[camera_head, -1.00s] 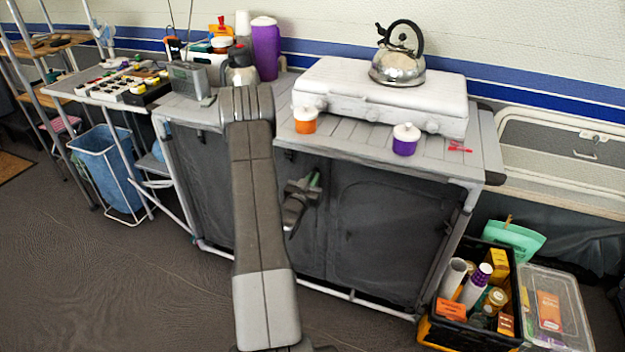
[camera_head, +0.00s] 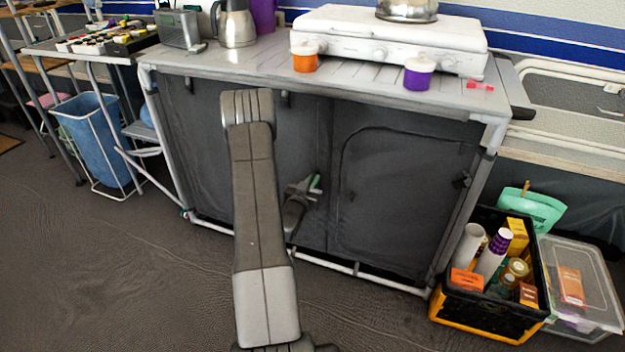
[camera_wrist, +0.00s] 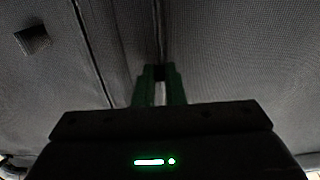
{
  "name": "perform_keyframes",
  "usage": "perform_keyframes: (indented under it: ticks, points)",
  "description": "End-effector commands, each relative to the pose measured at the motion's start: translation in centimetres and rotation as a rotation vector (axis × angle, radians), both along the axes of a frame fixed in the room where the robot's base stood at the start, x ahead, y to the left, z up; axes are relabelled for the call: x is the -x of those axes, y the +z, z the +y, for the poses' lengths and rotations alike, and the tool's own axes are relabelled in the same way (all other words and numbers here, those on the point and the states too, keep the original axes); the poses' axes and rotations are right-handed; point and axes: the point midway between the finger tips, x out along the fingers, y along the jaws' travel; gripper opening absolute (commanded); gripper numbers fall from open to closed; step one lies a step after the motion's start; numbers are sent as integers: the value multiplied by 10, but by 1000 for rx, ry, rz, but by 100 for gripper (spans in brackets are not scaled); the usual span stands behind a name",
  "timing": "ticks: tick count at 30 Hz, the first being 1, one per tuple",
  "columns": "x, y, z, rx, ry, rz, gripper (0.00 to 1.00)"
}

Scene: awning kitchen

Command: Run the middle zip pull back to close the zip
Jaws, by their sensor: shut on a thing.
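The grey fabric cabinet front (camera_head: 395,200) stands below the counter, with a dark upright seam (camera_head: 331,130) near its middle. My gripper (camera_head: 315,182) is at this front, close to the seam, about halfway down. In the wrist view, the green fingers (camera_wrist: 160,74) are shut on a small dark thing at the lower end of the visible upright seam line (camera_wrist: 157,30). It appears to be the middle zip pull, mostly hidden between the fingers. I cannot tell the zip's teeth or how far they are joined.
A curved seam line (camera_head: 345,150) outlines the right panel. A small dark tab (camera_wrist: 32,38) shows in the wrist view. A kettle and white stove (camera_head: 385,40) stand on the counter. A black and yellow crate (camera_head: 487,318) stands right; open floor (camera_head: 110,270) lies left.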

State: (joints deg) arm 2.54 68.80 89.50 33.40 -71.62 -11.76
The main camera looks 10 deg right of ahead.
Motion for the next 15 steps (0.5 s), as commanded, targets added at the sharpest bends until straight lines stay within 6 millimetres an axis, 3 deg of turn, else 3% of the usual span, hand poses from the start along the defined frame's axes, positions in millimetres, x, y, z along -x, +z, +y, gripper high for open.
perform_keyframes:
  ticks: [1, 8, 15]
  points:
    - [0, -22, 0, 0, 0, 2, 0]
    - [0, -79, 0, -1, 0, 3, 0]
    - [1, -149, 0, 0, 0, 5, 0]
